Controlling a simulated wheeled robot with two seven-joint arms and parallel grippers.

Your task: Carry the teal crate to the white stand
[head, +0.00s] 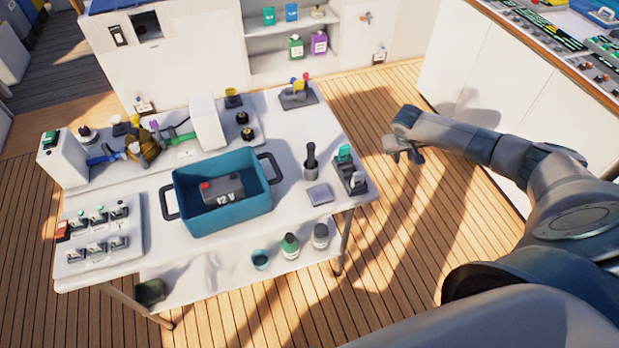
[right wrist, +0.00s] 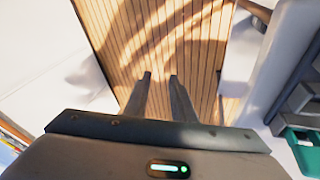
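The teal crate (head: 245,212) sits on the white table (head: 110,280), with dark handles at its left and right ends. A dark battery (head: 222,190) marked 12 V lies in it. My right gripper (head: 405,155) is off the table's right side, over the wooden floor and well apart from the crate. In the right wrist view, its two fingers (right wrist: 160,80) are apart with only floor planks between them. My left gripper is out of view. I cannot tell for sure which white thing is the white stand.
A switch panel (head: 95,235) lies left of the crate. A cup with a dark-handled tool (head: 311,165) and a device with a teal top (head: 349,172) stand right of it. Pipework and a white block (head: 208,122) are behind. Floor between table and right-hand cabinets is clear.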

